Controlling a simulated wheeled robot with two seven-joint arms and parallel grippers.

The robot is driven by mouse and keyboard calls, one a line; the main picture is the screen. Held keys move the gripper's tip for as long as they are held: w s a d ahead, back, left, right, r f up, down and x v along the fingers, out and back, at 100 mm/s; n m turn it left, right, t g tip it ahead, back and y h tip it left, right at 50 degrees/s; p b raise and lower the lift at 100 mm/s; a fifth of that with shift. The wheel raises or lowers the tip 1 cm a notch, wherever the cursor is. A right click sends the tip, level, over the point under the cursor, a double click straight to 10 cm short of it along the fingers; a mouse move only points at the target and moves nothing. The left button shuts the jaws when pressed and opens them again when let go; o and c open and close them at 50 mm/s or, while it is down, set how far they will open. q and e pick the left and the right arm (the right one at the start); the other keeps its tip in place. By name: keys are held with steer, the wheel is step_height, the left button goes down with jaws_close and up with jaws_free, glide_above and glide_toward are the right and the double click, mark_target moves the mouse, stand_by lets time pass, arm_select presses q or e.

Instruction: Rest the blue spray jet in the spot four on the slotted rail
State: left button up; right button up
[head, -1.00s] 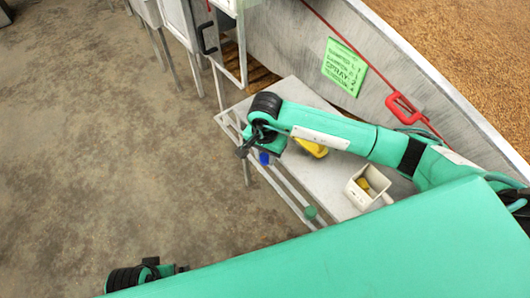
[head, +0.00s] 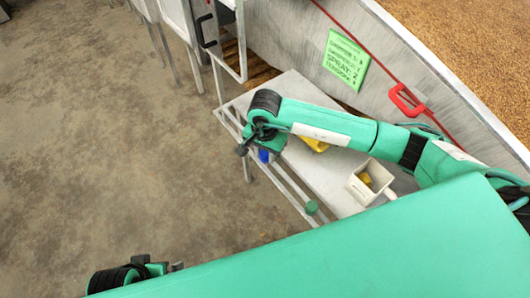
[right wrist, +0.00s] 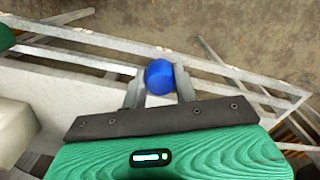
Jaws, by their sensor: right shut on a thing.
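The blue spray jet (head: 263,156) shows as a small blue round piece under my right gripper (head: 252,144) in the head view. In the right wrist view the blue jet (right wrist: 160,77) sits between the two fingers of the right gripper (right wrist: 160,88), which is shut on it. The slotted rail (head: 284,184) runs along the table's left edge, and its bars (right wrist: 225,72) cross the right wrist view behind the jet. I cannot tell whether the jet touches the rail, and no slot numbers are readable. My left gripper (head: 176,267) is low at the left, its jaws unclear.
A green round piece (head: 311,207) is at the near end of the rail. On the metal table (head: 318,176) are a yellow object (head: 316,144), partly behind my arm, and a white container (head: 361,190) with something yellow inside. A green sign (head: 346,60) hangs on the grain trough.

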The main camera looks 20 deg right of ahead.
steer(key=shift+f, duration=0.1)
stand_by(0.3)
steer(key=o, duration=1)
steer(key=shift+o, duration=0.2)
